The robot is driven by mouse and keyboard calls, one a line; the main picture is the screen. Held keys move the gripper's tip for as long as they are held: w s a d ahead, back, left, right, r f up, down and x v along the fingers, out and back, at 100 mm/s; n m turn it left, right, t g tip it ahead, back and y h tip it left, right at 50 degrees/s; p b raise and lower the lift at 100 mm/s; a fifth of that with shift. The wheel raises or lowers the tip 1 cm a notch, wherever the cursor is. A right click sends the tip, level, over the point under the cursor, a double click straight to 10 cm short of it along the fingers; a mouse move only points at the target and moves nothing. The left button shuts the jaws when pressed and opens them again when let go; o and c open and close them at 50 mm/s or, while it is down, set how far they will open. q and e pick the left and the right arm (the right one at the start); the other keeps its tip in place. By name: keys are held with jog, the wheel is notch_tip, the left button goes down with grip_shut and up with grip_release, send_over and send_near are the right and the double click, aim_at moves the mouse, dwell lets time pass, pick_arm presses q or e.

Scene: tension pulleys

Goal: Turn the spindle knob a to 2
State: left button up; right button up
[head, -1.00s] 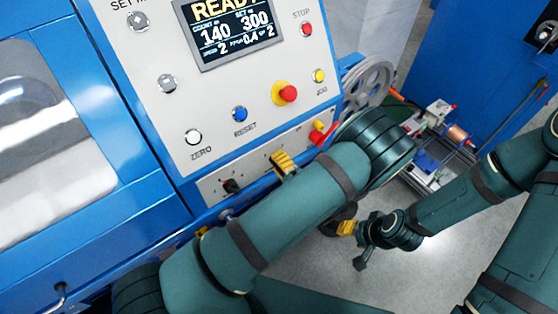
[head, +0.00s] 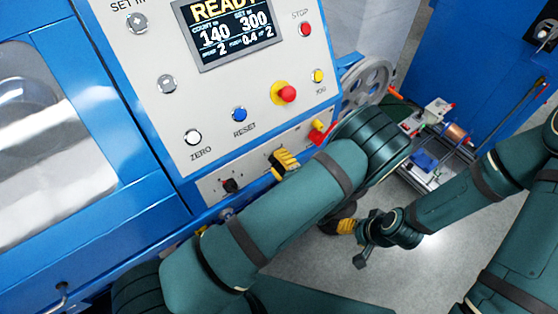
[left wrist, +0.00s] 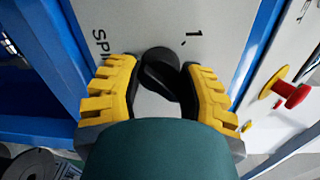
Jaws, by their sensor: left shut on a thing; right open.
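In the left wrist view a black spindle knob (left wrist: 158,57) sits on the pale panel, with part of a label starting "SPI" to its left and a "1" mark above right. My left gripper (left wrist: 161,74) has its yellow-padded fingers on both sides of the knob and is shut on it. In the head view my left gripper (head: 285,162) is at the lower control panel, and its fingers and arm hide the held knob. The knob's pointer direction is not clear. My right gripper (head: 346,227) is open and empty over the floor, away from the machine.
Another black knob (head: 230,186) is on the lower panel to the left. The display (head: 232,31) reads READY. The red mushroom button (head: 286,94) is above. A grey wheel (head: 368,85) stands at right.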

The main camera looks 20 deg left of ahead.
aim_at(274, 142)
pick_arm(q)
jog(key=o, duration=1.2)
jog(key=shift+r, duration=0.1)
jog(key=r, duration=0.6)
jog(key=shift+w+a+r, duration=0.1)
jog(key=shift+w, duration=0.2)
jog(key=r, duration=0.3)
jog(key=shift+s+d, duration=0.25)
jog(key=shift+s, duration=0.15)
jog(key=shift+s+a+r, duration=0.1)
jog(key=shift+a+r, duration=0.1)
jog(key=shift+r, duration=0.05)
jog(key=shift+w+a, duration=0.15)
jog(key=shift+w, duration=0.15)
jog(key=shift+s+r, duration=0.1)
jog(key=shift+s, duration=0.1)
